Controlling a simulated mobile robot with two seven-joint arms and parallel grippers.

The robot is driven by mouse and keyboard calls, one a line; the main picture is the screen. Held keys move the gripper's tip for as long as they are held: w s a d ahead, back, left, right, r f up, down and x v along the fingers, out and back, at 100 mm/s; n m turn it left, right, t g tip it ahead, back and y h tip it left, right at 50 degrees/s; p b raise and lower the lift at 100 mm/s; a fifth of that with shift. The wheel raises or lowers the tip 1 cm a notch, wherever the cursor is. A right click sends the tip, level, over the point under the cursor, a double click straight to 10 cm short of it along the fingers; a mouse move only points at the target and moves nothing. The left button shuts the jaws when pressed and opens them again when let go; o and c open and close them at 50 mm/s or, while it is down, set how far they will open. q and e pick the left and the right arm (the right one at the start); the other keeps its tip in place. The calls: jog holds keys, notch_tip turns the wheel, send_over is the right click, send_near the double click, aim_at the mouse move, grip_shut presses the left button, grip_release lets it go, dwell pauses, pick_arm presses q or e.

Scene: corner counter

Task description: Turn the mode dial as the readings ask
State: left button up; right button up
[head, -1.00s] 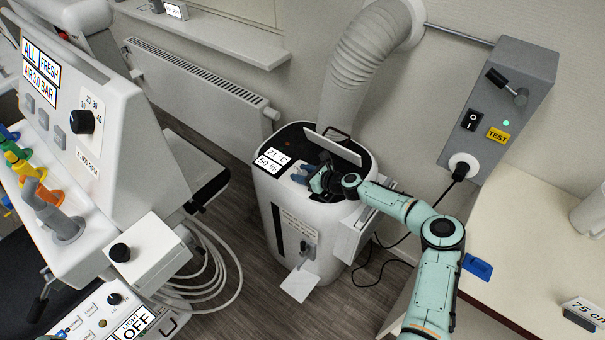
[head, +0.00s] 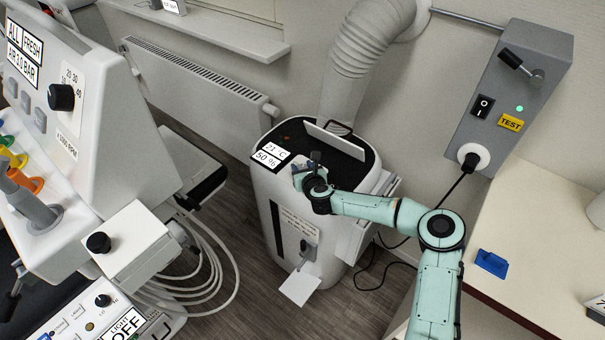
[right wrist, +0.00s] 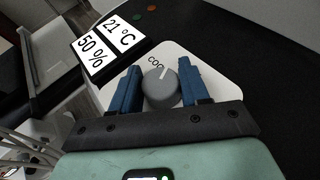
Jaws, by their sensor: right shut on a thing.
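The mode dial (right wrist: 160,92) is a round grey knob with a white pointer line on a white panel (right wrist: 215,80). Its line points up and slightly right in the right wrist view, near a label of which "COO" shows. My right gripper (right wrist: 159,66) has one blue finger on each side of the dial and is shut on it. In the head view the gripper (head: 311,178) is over the white unit's top, hiding the dial. The readings display (head: 269,156) shows 21 °C and 50 %; it also shows large in the right wrist view (right wrist: 105,45). My left gripper is not in view.
The white unit (head: 285,225) stands on the floor below a thick ribbed hose (head: 362,50). A grey wall box (head: 510,95) with a TEST label is at right, above a counter (head: 530,240). White dental equipment (head: 110,100) fills the left; a radiator (head: 195,90) is behind.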

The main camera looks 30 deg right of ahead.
jog(key=shift+a+f+m+h+b, duration=0.2)
jog(key=shift+m+h+b, duration=0.15)
jog(key=shift+m+h, duration=0.2)
jog(key=m+g+h+b, duration=0.1)
jog(key=m+h+b, duration=0.1)
jog(key=h, duration=0.1)
jog(key=shift+w+r+m, duration=0.1)
jog(key=shift+m, duration=0.25)
jog(key=m+g+h+b, duration=0.2)
jog(key=m+g+h, duration=0.1)
jog(key=shift+m, duration=0.3)
jog(key=m+g+h+b, duration=0.2)
jog(key=m+g, duration=0.1)
jog(key=g, duration=0.1)
jog(key=shift+d+m+h+b, duration=0.1)
jog(key=shift+m+h+b, duration=0.15)
jog(key=shift+m+b, duration=0.15)
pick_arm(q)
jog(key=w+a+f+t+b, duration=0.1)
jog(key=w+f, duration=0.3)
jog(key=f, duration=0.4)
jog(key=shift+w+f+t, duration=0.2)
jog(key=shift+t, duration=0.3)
pick_arm(e)
jog(key=shift+d+r+m+g+h, duration=0.1)
jog(key=shift+m+g+h, duration=0.3)
jog(key=shift+m+g, duration=0.7)
jog(key=o, duration=1)
jog(key=shift+c, duration=0.2)
